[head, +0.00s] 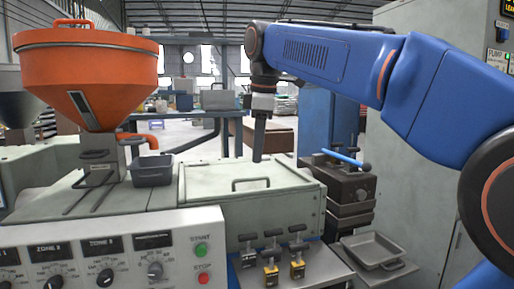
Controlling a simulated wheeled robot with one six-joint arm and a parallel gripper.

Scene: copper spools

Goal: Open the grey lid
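The grey lid (213,182) is a flat grey-green panel on top of the machine body, right of the hopper, and it lies closed. A thin dark bar handle (250,183) stands on it near its front edge. My gripper (257,158) points straight down over the rear part of the lid, behind the handle in the head view. It shows edge-on as one narrow grey shape, so its finger gap is hidden. I see nothing held in it. I cannot tell whether its tip touches the lid.
An orange hopper (88,62) and a dark grey bin (152,171) stand left of the lid. Several small clamp-like pieces (271,265) stand on a ledge in front. A blue-handled tool (346,157) lies on a dark block at right, above a metal tray (373,250).

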